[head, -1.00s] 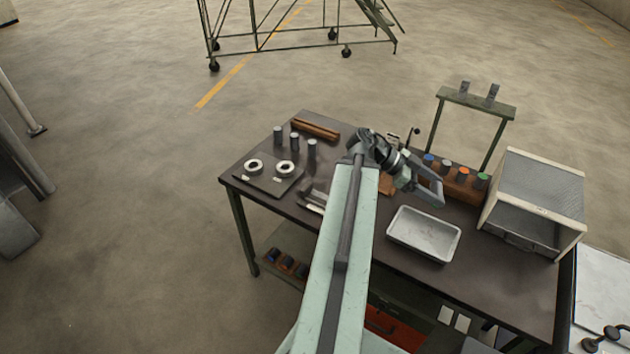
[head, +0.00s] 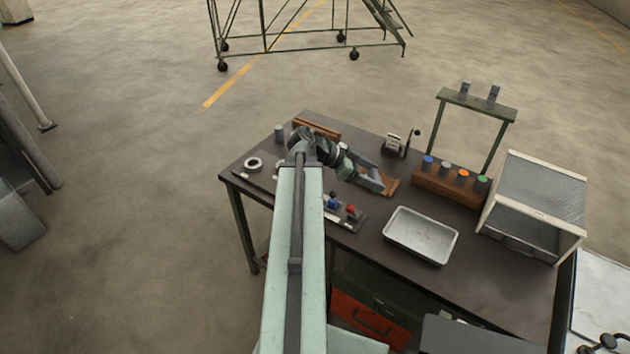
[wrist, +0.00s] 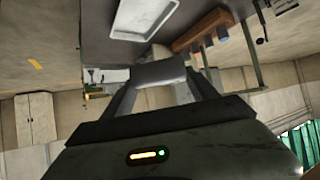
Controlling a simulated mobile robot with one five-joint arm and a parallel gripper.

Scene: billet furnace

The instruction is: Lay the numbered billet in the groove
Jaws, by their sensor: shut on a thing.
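My gripper (head: 374,184) is low over the middle of the dark table in the head view. In the wrist view it is shut on a grey piece (wrist: 160,73) between its fingers. This looks like a billet, but no number can be read. A long brown block (head: 318,129), with what looks like a groove along it, lies at the table's back left, partly behind my arm. A brown board (head: 391,187) lies just beside and below my gripper. An upright grey cylinder (head: 279,133) stands at the back left corner.
A white tray (head: 421,235) sits right of my gripper. A wooden rack (head: 445,188) with several coloured-top cylinders and an open-front box (head: 536,208) stand farther right. A small clamp-like device (head: 395,146) is behind. A holder with blue and red pieces (head: 345,213) is nearer.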

